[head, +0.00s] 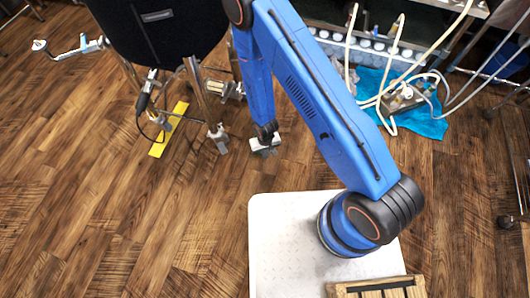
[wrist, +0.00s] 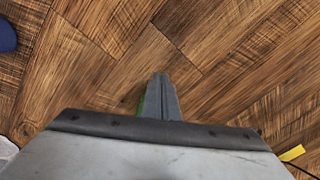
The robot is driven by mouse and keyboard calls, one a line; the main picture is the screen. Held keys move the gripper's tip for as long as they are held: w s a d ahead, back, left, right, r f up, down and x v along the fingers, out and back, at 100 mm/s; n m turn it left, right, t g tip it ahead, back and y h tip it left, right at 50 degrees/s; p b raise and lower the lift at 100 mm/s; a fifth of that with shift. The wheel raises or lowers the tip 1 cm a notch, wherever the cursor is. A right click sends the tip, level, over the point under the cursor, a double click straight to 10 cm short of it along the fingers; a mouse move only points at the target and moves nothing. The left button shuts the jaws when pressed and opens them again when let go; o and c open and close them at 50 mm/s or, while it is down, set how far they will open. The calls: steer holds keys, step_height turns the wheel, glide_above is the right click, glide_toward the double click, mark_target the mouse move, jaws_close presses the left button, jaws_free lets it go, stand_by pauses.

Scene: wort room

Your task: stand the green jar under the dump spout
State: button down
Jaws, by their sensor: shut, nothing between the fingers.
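My gripper (head: 265,147) hangs at the end of my blue arm, to the right of the black vessel's legs. In the wrist view its fingers (wrist: 160,97) are together with nothing between them. A thin green sliver (wrist: 142,104) shows just left of the fingers, mostly hidden by them; I cannot tell for sure that it is the green jar. No jar shows clearly in the head view. Metal fittings (head: 150,88) sit under the black vessel (head: 155,30), and a silver pipe with a valve (head: 80,47) sticks out to its left. I cannot tell which is the dump spout.
Metal legs (head: 203,100) stand under the vessel, and a yellow strip (head: 170,129) lies on the floor. Hoses and a blue cloth (head: 425,121) lie at the upper right. My white base fills the lower middle. The wooden floor at the left is clear.

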step_height(320, 180, down, 6)
steer(key=shift+f, duration=0.1)
steer(key=w, duration=0.2)
steer(key=shift+w+a+f, duration=0.25)
steer(key=shift+w+a, duration=0.05)
steer(key=shift+a, duration=0.05)
steer(key=shift+w+a, duration=0.15)
steer(key=shift+w, duration=0.55)
steer(key=w+a, duration=0.1)
steer(key=w, duration=0.2)
steer(key=w+a, duration=0.1)
steer(key=w, duration=0.3)
steer(key=w+a, duration=0.1)
steer(key=w, duration=0.3)
steer(key=shift+w, duration=0.1)
steer(key=shift+d, duration=0.1)
